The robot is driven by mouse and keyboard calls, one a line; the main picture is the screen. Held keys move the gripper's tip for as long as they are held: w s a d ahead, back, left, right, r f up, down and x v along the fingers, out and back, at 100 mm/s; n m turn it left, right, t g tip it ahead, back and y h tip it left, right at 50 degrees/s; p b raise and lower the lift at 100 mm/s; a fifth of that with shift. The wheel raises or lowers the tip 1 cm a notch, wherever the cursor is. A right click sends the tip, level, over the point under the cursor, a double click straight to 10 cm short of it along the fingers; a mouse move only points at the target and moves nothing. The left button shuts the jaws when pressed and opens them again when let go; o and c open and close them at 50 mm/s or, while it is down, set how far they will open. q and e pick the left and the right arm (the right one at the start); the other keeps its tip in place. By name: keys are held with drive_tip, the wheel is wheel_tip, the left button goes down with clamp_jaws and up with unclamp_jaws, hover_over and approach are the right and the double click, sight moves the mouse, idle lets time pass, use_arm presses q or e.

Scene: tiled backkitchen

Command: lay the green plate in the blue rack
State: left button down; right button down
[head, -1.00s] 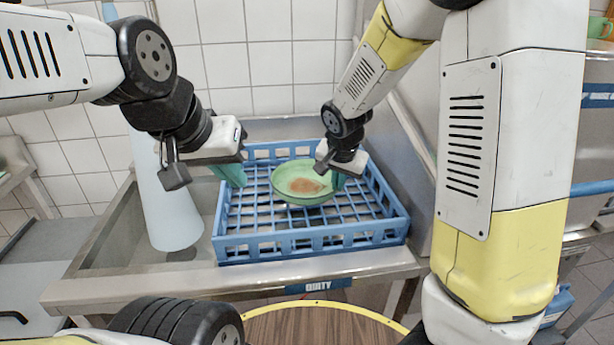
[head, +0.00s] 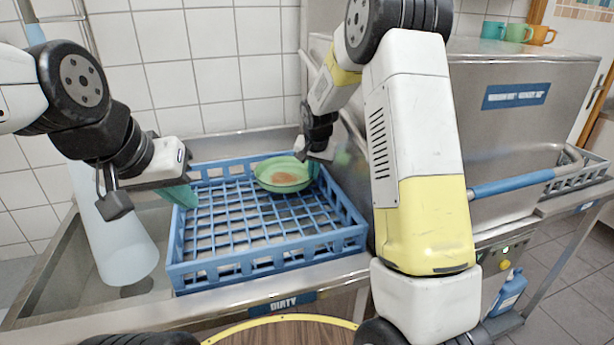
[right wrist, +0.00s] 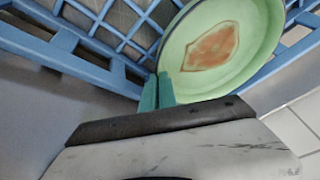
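The green plate (head: 283,174) has an orange-brown patch in its middle. In the head view it is over the back right part of the blue rack (head: 270,263), apparently above its grid. My right gripper (head: 303,156) is at the plate's right rim. In the right wrist view its teal fingers (right wrist: 158,90) are close together at the edge of the plate (right wrist: 222,45), shut on the rim. The plate overlaps the rack's wall there. My left gripper (head: 180,194) is by the rack's left wall, apart from the plate; its finger gap cannot be made out.
A pale blue cone-like object (head: 118,240) stands left of the rack. A steel machine (head: 500,130) with a blue handle stands at the right, with cups (head: 517,32) on top. Most of the rack's grid is bare.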

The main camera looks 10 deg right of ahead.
drive_tip(key=shift+w+f, duration=0.1)
drive_tip(key=shift+f, duration=1.7)
drive_tip(key=shift+f, duration=0.1)
drive_tip(key=c, duration=1.7)
unclamp_jaws()
drive_tip(key=shift+r, duration=0.2)
drive_tip(key=v, duration=0.7)
drive_tip(key=shift+d+r, duration=0.1)
drive_tip(key=shift+r, duration=0.05)
